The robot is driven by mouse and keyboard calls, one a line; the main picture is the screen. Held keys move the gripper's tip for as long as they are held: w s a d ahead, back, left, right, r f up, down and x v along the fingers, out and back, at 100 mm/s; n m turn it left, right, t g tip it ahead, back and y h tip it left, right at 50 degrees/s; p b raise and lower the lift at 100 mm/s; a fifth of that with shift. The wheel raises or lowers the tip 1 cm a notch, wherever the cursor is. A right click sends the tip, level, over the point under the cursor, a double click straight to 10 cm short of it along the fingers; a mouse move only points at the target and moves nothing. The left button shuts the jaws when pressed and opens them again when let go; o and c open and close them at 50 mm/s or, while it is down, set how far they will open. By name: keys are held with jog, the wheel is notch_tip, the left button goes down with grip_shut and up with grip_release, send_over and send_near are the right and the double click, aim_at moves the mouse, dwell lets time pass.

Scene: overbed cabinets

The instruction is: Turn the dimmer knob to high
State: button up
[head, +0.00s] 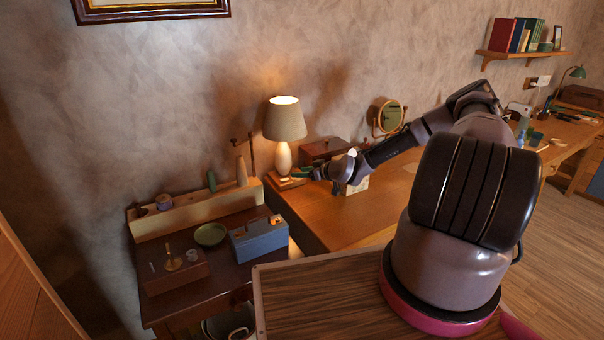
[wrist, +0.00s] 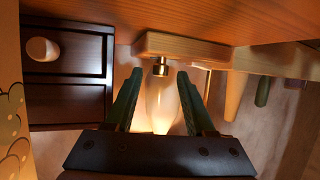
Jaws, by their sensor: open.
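The table lamp (head: 284,155) is lit and stands upright on a wooden base at the near end of the desk. In the wrist view, which looks inverted, its glowing body (wrist: 162,105) shows between my fingers, below the wooden base (wrist: 185,43). A small brass cylinder (wrist: 160,66) at the base edge looks like the dimmer knob; its setting cannot be read. My gripper (wrist: 160,73) is open, with a green finger on each side of the brass part and no clear contact. In the head view my gripper (head: 303,173) is beside the lamp base, and the knob cannot be made out.
A dark box (wrist: 70,85) with a round pale knob is close on the left in the wrist view. A patterned panel (wrist: 12,130) stands at the far left. A blue box (head: 258,240) and green bowl (head: 210,235) stand on the lower dark table.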

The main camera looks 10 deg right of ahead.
aim_at(292, 180)
grip_shut()
jog(key=shift+a+m+h, duration=0.15)
jog(key=shift+m+h, duration=0.15)
jog(key=shift+h, duration=0.1)
